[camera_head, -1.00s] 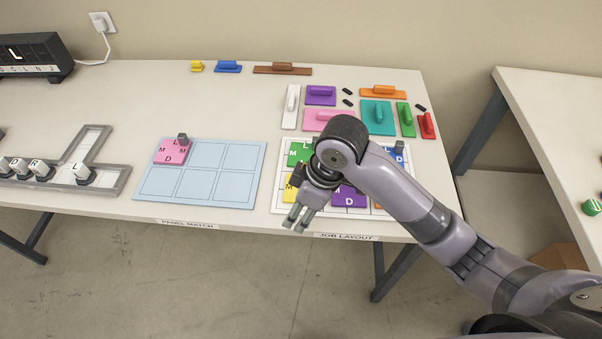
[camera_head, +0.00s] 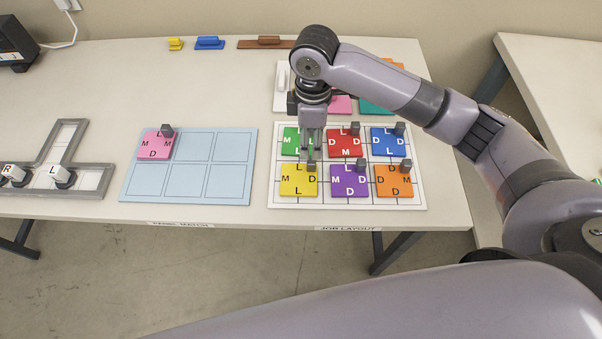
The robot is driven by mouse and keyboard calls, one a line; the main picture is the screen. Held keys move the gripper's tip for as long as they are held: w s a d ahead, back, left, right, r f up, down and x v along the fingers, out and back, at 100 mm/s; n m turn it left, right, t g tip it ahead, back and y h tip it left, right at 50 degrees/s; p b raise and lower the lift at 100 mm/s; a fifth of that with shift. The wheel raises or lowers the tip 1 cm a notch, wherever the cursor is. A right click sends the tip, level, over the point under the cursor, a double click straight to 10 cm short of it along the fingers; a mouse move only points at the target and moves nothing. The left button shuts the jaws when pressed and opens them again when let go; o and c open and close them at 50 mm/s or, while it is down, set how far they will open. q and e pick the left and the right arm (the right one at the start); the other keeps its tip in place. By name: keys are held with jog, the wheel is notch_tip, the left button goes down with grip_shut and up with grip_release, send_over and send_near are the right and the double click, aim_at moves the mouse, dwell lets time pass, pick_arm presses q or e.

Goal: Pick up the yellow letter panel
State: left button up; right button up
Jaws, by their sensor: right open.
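The yellow letter panel (camera_head: 297,182) lies in the front-left cell of the white job layout board (camera_head: 350,204). It bears dark letters, and a small grey knob (camera_head: 311,165) stands near its upper right corner. My right gripper (camera_head: 310,156) points down over the back edge of the yellow panel, at the knob. Its fingers are open and appear to be on either side of the knob; whether they touch it I cannot tell. The gripper partly hides the green panel (camera_head: 289,141) behind. My left gripper is not in view.
Red (camera_head: 345,145), blue (camera_head: 387,143), purple (camera_head: 349,182) and orange (camera_head: 393,183) panels with knobs fill the board's other cells. Left is the light-blue panel match board (camera_head: 189,185) with one pink panel (camera_head: 154,149). A grey letter tray (camera_head: 90,181) stands further left. Coloured handled blocks lie behind.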

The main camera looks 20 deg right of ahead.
aim_at(313, 161)
notch_tip(313, 161, down, 3)
jog(key=shift+f, duration=0.55)
jog(key=shift+d+f, duration=0.15)
jog(key=shift+f, duration=0.2)
jog(key=f, duration=0.1)
jog(key=f+p, duration=0.1)
jog(key=f, duration=0.1)
jog(key=shift+s+d+f, duration=0.15)
jog(key=shift+d+f, duration=0.1)
jog(key=shift+f, duration=0.4)
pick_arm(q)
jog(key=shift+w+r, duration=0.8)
pick_arm(e)
jog(key=shift+f, duration=0.1)
grip_shut()
